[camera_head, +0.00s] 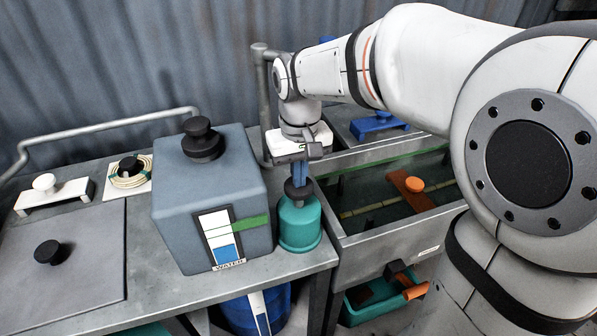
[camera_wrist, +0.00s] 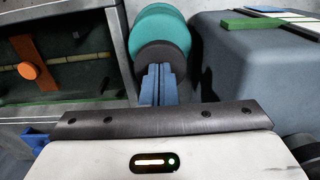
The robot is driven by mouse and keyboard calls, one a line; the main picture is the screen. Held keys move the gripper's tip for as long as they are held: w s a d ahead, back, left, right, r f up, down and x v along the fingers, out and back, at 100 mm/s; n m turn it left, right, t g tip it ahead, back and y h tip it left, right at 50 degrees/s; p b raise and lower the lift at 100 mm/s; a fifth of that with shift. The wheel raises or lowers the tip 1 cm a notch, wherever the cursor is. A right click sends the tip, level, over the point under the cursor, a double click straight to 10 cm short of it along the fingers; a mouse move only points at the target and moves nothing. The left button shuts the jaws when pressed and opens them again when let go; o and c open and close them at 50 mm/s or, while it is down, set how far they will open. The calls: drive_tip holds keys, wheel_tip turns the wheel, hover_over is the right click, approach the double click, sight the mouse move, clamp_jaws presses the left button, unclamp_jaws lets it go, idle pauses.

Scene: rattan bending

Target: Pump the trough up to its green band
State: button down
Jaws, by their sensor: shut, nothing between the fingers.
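The pump is a teal cylinder (camera_head: 300,228) with a black knob on top (camera_head: 299,192), standing at the right end of the bench. My gripper (camera_head: 299,182) points down with its blue fingers shut and empty, right at the knob; I cannot tell whether they touch it. In the wrist view the shut fingers (camera_wrist: 158,72) lie over the black knob (camera_wrist: 166,52), with teal (camera_wrist: 160,25) behind. The trough (camera_head: 385,237) holds dark water with a green line along its inside wall (camera_head: 400,158). The WATER gauge (camera_head: 221,240) shows blue at the bottom, below its green band (camera_head: 251,223).
A grey tank (camera_head: 175,215) with a black-knobbed lid stands close left of the pump. An orange-knobbed paddle (camera_head: 408,190) and a cane lie in the trough. A coil of cane (camera_head: 130,172) and a white-knobbed block (camera_head: 50,191) sit at left. A pipe rail rises behind.

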wheel_tip(320, 180, up, 11)
drive_tip(key=shift+w+f, duration=0.1)
idle(1.5)
wheel_tip(320, 180, up, 5)
drive_tip(key=shift+r, duration=0.15)
wheel_tip(320, 180, down, 14)
drive_tip(key=shift+f, duration=0.1)
idle(0.7)
